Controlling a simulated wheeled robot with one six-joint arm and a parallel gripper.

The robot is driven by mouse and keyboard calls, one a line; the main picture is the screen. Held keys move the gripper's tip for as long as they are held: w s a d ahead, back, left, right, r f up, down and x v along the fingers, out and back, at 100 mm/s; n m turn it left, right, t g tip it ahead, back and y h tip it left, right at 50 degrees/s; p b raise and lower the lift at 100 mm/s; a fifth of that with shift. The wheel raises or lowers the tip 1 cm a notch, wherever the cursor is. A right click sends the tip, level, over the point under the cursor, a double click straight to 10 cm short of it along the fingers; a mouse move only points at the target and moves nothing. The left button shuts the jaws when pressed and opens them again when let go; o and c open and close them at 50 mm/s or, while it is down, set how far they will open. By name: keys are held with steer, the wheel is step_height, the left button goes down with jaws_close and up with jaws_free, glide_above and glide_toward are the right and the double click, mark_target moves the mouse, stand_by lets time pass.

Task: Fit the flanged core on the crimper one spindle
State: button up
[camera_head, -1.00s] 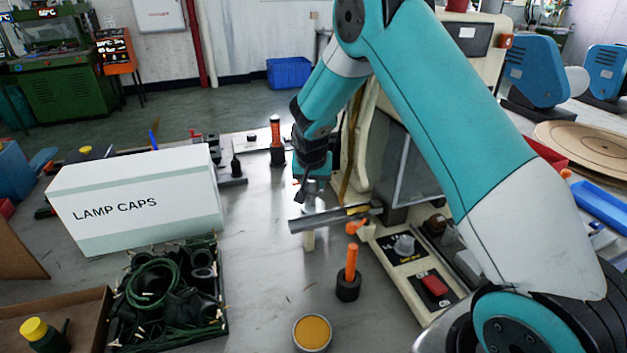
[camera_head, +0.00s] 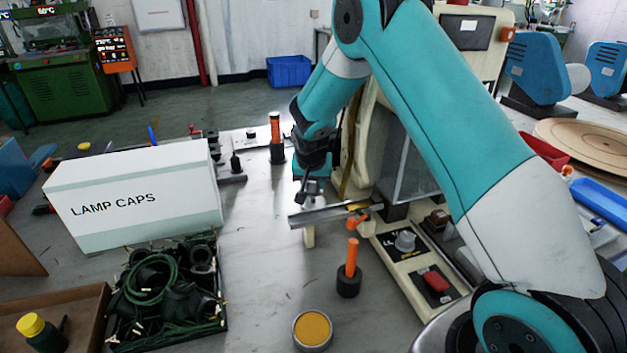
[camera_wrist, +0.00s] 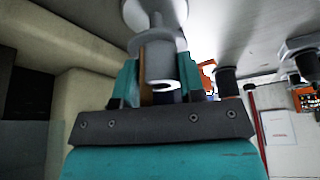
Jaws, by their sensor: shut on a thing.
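My gripper (camera_head: 311,184) is at the front of the beige crimper (camera_head: 462,75), just above a grey metal bar. In the wrist view, its teal fingers (camera_wrist: 160,82) are shut around the pale grey tube of the flanged core (camera_wrist: 160,62). The core's wide flange (camera_wrist: 153,16) lies beyond the fingertips, and the tube's hollow end faces the wrist. The core is too small and covered to make out clearly in the head view. I cannot identify the spindle with certainty or tell whether the core touches it.
An orange-handled tool (camera_head: 350,262) and a round tin (camera_head: 312,330) stand in front. The lamp caps box (camera_head: 135,205) and black parts bin (camera_head: 222,322) are left. Table between is clear.

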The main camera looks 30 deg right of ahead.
steer(key=shift+f+b, duration=0.55)
steer(key=shift+f, duration=0.35)
steer(key=shift+r, duration=0.1)
steer(key=shift+r+p, duration=1)
steer(key=shift+r, duration=0.25)
steer(key=shift+f+b, duration=0.9)
steer(key=shift+f, duration=0.45)
stand_by(0.5)
steer(key=o, duration=1)
steer(key=v, duration=1.7)
steer(key=shift+r, duration=0.3)
